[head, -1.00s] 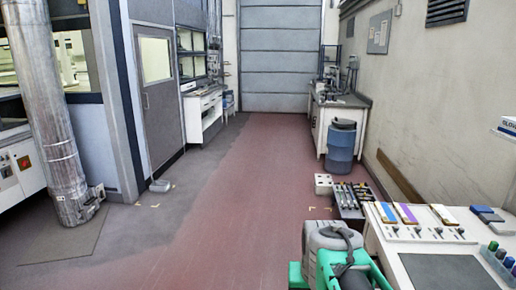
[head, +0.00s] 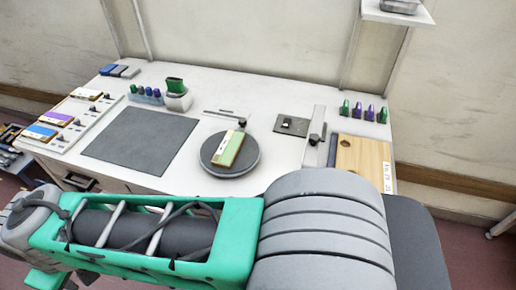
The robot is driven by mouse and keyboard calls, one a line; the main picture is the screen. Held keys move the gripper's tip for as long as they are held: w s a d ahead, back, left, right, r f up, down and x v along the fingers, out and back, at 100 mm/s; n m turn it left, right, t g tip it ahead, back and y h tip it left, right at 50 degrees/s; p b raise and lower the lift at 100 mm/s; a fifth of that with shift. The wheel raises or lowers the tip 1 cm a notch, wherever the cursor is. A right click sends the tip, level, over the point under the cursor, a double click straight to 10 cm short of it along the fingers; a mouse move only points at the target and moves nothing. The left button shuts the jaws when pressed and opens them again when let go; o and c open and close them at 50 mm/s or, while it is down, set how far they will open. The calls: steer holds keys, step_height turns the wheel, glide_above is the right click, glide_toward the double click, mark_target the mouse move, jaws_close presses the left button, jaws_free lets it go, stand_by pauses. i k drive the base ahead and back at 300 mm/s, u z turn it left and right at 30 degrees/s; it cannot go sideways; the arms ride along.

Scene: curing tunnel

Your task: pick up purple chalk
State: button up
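Two small purple pieces (head: 370,112) stand upright in a short row with green ones at the back right of the white table; they look like the purple chalk, but are too small to be sure. Darker blue or purple pieces (head: 155,94) stand beside green ones in a small holder at the back left. A block with a purple face (head: 40,132) lies at the left edge. My arm crosses the foreground, well in front of these pieces. My gripper's fingers do not show.
A round grey disc (head: 213,163) with a green-and-white block (head: 230,148) on it stands mid-table. A dark mat (head: 140,142) lies left, a wooden board (head: 360,158) right. A wall shelf (head: 398,14) hangs above.

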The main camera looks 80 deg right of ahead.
mark_target(156, 91)
steer(key=z, duration=3.45)
steer(key=k, duration=0.5)
steer(key=u, duration=0.85)
steer(key=i, duration=0.35)
steer(key=z, duration=0.1)
steer(key=k, duration=0.5)
steer(key=u, duration=1.45)
steer(key=i, duration=0.95)
steer(key=z, duration=0.95)
